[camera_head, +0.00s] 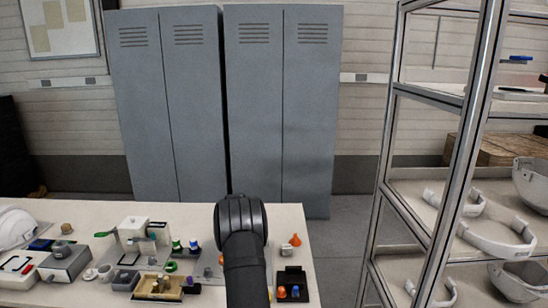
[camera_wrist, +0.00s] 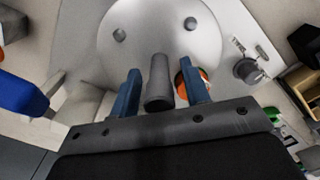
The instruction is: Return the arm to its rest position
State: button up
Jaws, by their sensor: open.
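My black arm (camera_head: 243,245) reaches over the workbench (camera_head: 285,222) in the head view, and its gripper end is hidden there. In the wrist view, my gripper (camera_wrist: 160,86) is open, its two blue fingers apart. A grey cylinder (camera_wrist: 158,80) shows between the fingers, with a gap on each side; I cannot tell its depth. Beyond it is a large white round piece (camera_wrist: 155,45) with two small grey knobs. An orange-and-white round part (camera_wrist: 183,88) is partly hidden behind the right finger.
A white helmet shell (camera_head: 14,228) lies at the bench's left end. Small fixtures, a white box (camera_head: 140,235) and a black tray (camera_head: 293,284) crowd the bench. A metal-framed shelf (camera_head: 470,110) with helmet shells stands right. Grey lockers (camera_head: 225,100) stand behind. A blue object (camera_wrist: 22,95) is left in the wrist view.

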jog(key=shift+m, duration=0.9)
jog(key=shift+n, duration=0.3)
jog(key=n, duration=0.3)
jog(key=shift+n, duration=0.3)
jog(key=n, duration=0.4)
jog(key=shift+n, duration=0.4)
jog(key=shift+r+n, duration=0.4)
jog(key=shift+r, duration=0.1)
